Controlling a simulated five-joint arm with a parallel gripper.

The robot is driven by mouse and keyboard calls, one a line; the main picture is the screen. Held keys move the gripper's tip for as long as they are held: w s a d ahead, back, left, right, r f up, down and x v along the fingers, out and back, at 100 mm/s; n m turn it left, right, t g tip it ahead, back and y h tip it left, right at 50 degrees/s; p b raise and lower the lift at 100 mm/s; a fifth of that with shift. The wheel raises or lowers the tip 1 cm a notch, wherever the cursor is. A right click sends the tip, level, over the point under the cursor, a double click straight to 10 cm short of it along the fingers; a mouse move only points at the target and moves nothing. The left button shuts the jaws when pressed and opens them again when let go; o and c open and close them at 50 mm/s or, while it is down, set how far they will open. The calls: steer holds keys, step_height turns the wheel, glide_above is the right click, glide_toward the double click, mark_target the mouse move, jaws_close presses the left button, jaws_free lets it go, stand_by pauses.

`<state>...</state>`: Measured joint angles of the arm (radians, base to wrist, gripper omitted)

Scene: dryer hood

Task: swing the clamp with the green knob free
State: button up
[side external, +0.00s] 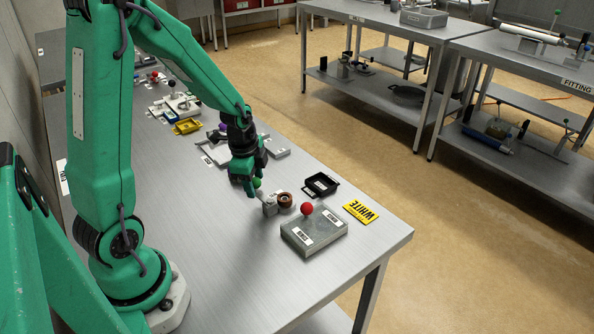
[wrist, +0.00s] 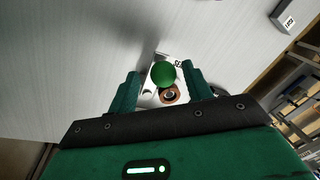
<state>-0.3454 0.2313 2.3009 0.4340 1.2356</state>
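The green knob (wrist: 164,73) is a round ball that lies between my two fingers in the wrist view. It also shows in the side view (side external: 257,183), partly hidden by my gripper (side external: 251,186). In the wrist view my gripper (wrist: 163,84) is open, with a gap on each side of the knob. The clamp's small grey block (side external: 269,206) stands on the bench just below the knob. A brown round part with a dark centre (side external: 285,199) sits beside it and also shows behind the knob in the wrist view (wrist: 170,96).
A grey box with a red knob (side external: 313,232) stands close to the right of the clamp. A grey tray (side external: 213,153) lies behind my gripper. The front bench top is clear.

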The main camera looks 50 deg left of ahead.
steer(key=shift+a+r, duration=0.1)
steer(key=shift+r, duration=0.1)
steer(key=shift+r, duration=0.45)
step_height(320, 180, up, 6)
steer(key=s, duration=0.1)
steer(key=shift+s+d+r, duration=0.15)
steer(key=shift+d+r, duration=0.1)
steer(key=shift+d, duration=0.05)
stand_by(0.3)
steer(key=s+d+r+n+t, duration=0.3)
steer(key=s+d+r+n, duration=0.7)
steer(key=d+r, duration=0.1)
steer(key=shift+d+r+t+h, duration=0.3)
steer(key=shift+d+r+t, duration=0.05)
steer(key=shift+d+t, duration=0.05)
